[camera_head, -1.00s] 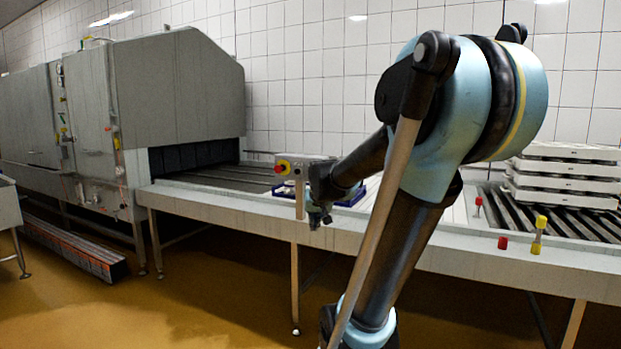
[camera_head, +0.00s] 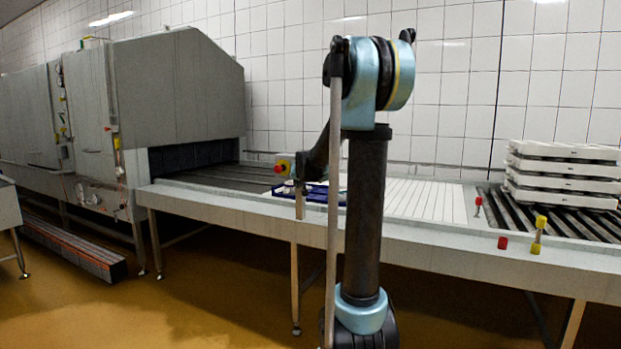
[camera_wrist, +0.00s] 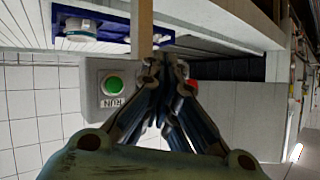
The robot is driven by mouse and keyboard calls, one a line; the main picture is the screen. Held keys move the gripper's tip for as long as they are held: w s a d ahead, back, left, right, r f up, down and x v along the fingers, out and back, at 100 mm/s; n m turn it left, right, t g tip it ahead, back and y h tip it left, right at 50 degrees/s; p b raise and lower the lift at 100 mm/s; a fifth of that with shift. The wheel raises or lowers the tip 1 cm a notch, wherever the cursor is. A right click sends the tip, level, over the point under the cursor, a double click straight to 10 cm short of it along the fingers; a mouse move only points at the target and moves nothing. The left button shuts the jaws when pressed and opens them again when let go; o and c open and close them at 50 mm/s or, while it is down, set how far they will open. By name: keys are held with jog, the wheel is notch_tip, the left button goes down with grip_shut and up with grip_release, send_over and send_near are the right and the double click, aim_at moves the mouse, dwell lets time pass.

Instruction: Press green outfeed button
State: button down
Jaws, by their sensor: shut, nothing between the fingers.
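The green button (camera_wrist: 113,85) sits on a grey control box (camera_wrist: 104,110) in the wrist view, which looks upside down. A label reading RUN is beside the button. My gripper (camera_wrist: 163,72) is shut and empty. Its fingertips appear to the right of the green button in that view, in front of the box, and do not cover the button. Whether they touch the box I cannot tell. In the head view a red knob on a yellow plate (camera_head: 283,168) shows beside my arm. My arm hides the green button and my gripper there.
A blue tray (camera_wrist: 64,10) holding white moulds lies on the conveyor beside the control box. A grey tunnel machine (camera_head: 180,90) stands at left. Stacked white trays (camera_head: 563,172) sit on rollers at right.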

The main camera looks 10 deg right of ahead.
jog(key=w+d, duration=0.5)
jog(key=w, duration=0.2)
dwell(0.6)
jog(key=shift+w+d, duration=0.15)
jog(key=shift+d, duration=0.05)
dwell(1.3)
jog(key=shift+w+d, duration=0.15)
jog(key=shift+w, duration=0.05)
